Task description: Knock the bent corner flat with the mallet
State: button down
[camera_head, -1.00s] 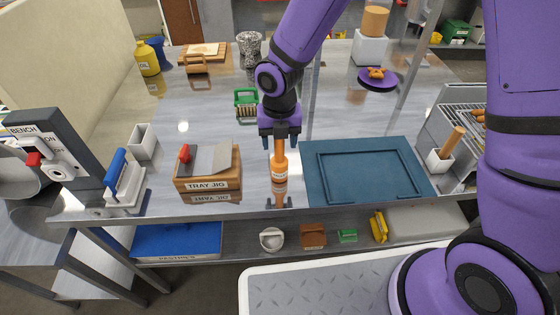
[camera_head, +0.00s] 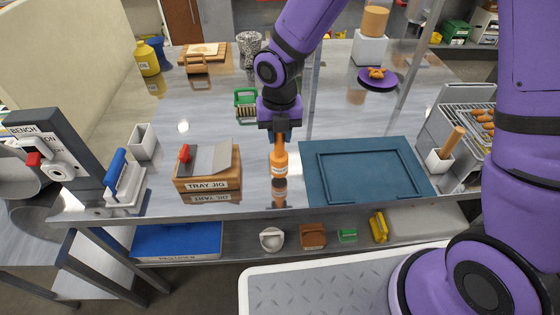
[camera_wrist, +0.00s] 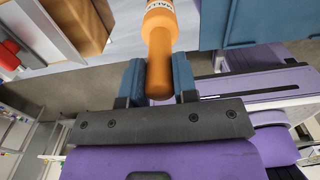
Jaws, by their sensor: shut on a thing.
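My gripper (camera_head: 280,135) is shut on the handle of an orange mallet (camera_head: 279,160). In the wrist view the blue fingers (camera_wrist: 158,82) close on both sides of the orange handle (camera_wrist: 160,50), and part of a label shows on the wider end. The mallet hangs upright, head down, in front of the bench's middle; its reflection shows below it. The wooden tray jig (camera_head: 207,185) is left of the mallet, apart from it. A grey metal sheet (camera_head: 213,158) lies on the jig under a red-handled clamp (camera_head: 184,153); its right end appears raised.
A blue mat with a raised frame (camera_head: 370,170) lies right of the mallet. A blue-handled device (camera_head: 117,175) and a white holder (camera_head: 143,141) stand left of the jig. A green-handled brush (camera_head: 246,103) is behind. Bare bench lies between jig and mat.

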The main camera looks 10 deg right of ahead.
jog(key=shift+r, duration=1.95)
